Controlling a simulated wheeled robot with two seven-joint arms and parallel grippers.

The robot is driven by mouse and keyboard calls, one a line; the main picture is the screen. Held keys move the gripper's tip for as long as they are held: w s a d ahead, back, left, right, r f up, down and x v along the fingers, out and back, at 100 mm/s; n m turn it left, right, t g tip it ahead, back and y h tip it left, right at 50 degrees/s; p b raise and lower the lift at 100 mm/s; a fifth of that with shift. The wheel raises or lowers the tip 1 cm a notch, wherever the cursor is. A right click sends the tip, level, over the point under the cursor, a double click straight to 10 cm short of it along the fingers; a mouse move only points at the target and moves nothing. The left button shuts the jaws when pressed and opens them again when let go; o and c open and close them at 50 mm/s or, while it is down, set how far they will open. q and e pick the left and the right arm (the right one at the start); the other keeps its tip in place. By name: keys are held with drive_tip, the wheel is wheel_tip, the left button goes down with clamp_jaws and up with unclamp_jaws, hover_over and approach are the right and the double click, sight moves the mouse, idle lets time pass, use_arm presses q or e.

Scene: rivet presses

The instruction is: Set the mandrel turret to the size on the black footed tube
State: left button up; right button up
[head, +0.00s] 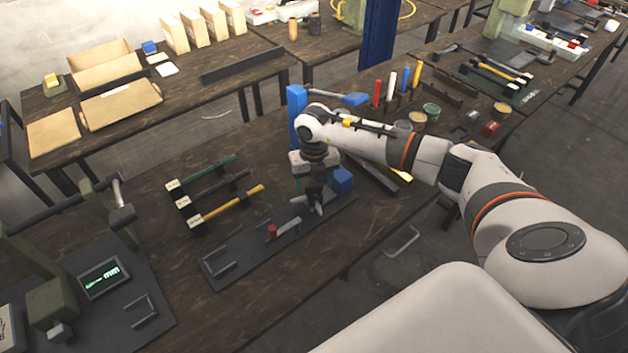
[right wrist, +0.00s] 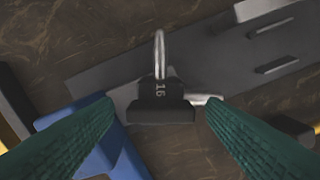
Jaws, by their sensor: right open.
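In the head view the black footed tube (head: 214,187) lies between a green tube (head: 205,171) and a yellow one (head: 230,207); the sizes on their pale end tags are too small to read. My right gripper (head: 314,196) points down over the right end of a dark base plate (head: 225,267). In the right wrist view its green-padded fingers (right wrist: 160,112) are open, either side of the dark mandrel turret (right wrist: 160,98). The turret bears the number 16 and has silver pins pointing up and right in the picture. I cannot tell if a finger touches it. My left gripper is out of view.
A blue block (head: 343,180) stands beside the turret, and a blue post (head: 297,117) behind. A red-topped part (head: 272,231) and grey brackets stand on the plate. A small screen (head: 103,277) stands at lower left. Colored rods and pots crowd the table behind my right arm.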

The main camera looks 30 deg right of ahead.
drive_tip(key=c, duration=1)
drive_tip(key=shift+f+n+b, duration=0.2)
drive_tip(key=shift+n+b, duration=0.9)
drive_tip(key=shift+b, duration=0.05)
drive_tip(key=shift+r+n+b, duration=0.15)
drive_tip(key=shift+n+b, duration=0.45)
drive_tip(key=shift+n, duration=0.5)
drive_tip(key=shift+r, duration=0.1)
drive_tip(key=o, duration=1)
